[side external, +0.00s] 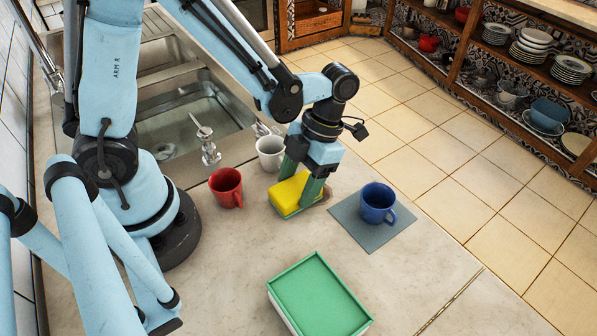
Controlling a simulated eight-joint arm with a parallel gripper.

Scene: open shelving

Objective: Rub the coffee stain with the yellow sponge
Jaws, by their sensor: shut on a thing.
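My gripper (303,180) points down over the counter and is shut on the yellow sponge (289,193), which has a green underside. The sponge is low, at or just above the counter; I cannot tell whether it touches. A brownish patch, perhaps the coffee stain (325,192), shows at the right edge of the gripper. The rest of it is hidden behind the sponge and fingers.
A red mug (227,187) and a white mug (270,153) stand left of and behind the sponge. A blue mug (377,203) stands on a grey-blue mat (368,237) at the right. A green-topped box (318,294) lies in front. The sink (190,118) is behind.

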